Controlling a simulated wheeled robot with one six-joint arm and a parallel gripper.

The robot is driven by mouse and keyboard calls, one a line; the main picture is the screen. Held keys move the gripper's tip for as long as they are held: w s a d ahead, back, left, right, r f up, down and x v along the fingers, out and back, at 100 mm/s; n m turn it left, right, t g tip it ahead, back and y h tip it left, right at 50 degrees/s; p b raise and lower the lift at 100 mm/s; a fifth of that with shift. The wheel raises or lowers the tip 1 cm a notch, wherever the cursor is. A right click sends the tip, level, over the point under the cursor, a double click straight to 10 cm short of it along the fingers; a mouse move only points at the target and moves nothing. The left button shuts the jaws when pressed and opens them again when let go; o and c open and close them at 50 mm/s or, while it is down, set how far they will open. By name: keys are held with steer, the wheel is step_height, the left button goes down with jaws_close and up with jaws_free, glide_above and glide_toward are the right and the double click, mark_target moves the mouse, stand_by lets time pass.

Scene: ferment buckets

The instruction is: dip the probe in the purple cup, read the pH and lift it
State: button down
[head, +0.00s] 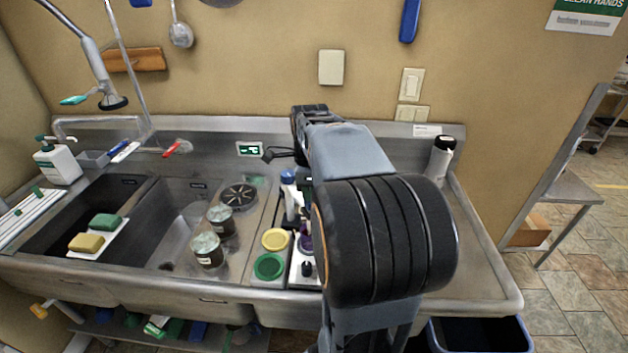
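A purple cup (305,243) stands on the counter right of a yellow cup (275,239) and a green cup (268,267). My arm covers most of the purple cup, so its opening is hidden. A small display (250,149) with lit green digits is on the back wall of the sink; the digits are too small to read. A white upright thing with a blue top (288,177) stands just left of my arm. I cannot tell whether it is the probe.
Two dark jars with pale lids (208,249) and a round black drain cover (238,195) are left of the cups. Sink basins (185,230) lie further left. A white bottle with a black top (440,158) stands at right. The right counter (468,240) is clear.

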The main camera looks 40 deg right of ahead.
steer(key=shift+r+p, duration=2.25)
steer(key=shift+r, duration=0.3)
